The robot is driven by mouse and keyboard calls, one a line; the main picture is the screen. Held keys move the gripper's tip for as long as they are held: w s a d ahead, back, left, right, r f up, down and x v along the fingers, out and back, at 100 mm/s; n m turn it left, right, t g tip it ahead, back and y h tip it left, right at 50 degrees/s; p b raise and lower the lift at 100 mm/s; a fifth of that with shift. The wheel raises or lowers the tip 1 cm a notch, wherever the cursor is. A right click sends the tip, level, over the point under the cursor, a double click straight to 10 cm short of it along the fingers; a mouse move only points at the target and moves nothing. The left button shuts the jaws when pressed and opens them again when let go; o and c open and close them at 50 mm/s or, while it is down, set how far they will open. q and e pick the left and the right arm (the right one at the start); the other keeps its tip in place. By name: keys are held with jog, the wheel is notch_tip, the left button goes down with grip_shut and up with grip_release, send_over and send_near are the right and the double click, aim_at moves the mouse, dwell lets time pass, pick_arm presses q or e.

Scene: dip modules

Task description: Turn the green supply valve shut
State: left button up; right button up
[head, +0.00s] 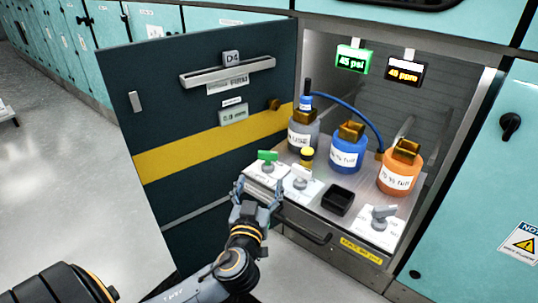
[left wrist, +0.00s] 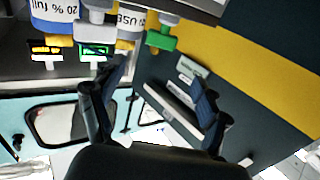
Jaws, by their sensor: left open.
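The green supply valve (head: 267,156) is a green lever handle on a white block at the front left of the open cabinet's pull-out shelf. It also shows upside down in the left wrist view (left wrist: 161,40), beyond my fingers. My left gripper (head: 258,188) is open and empty, just in front of and below the green valve's block. In the left wrist view, its two dark fingers (left wrist: 152,100) stand wide apart with nothing between them. The green handle looks apart from the fingers. My right gripper is not in view.
A white-handled valve (head: 302,178) sits close right of the green one; a grey-handled valve (head: 381,216) is farther right. Behind stand a grey, a blue (head: 347,152) and an orange bottle (head: 400,172). A black tray (head: 338,201) is between. The open dark door (head: 215,150) bounds the left.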

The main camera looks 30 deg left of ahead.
aim_at(267, 156)
pick_arm(q)
jog(key=x, duration=1.2)
jog(key=shift+a+f, duration=0.1)
jog(key=shift+w+a, duration=0.2)
jog(key=shift+w, duration=0.25)
jog(key=c, duration=1.2)
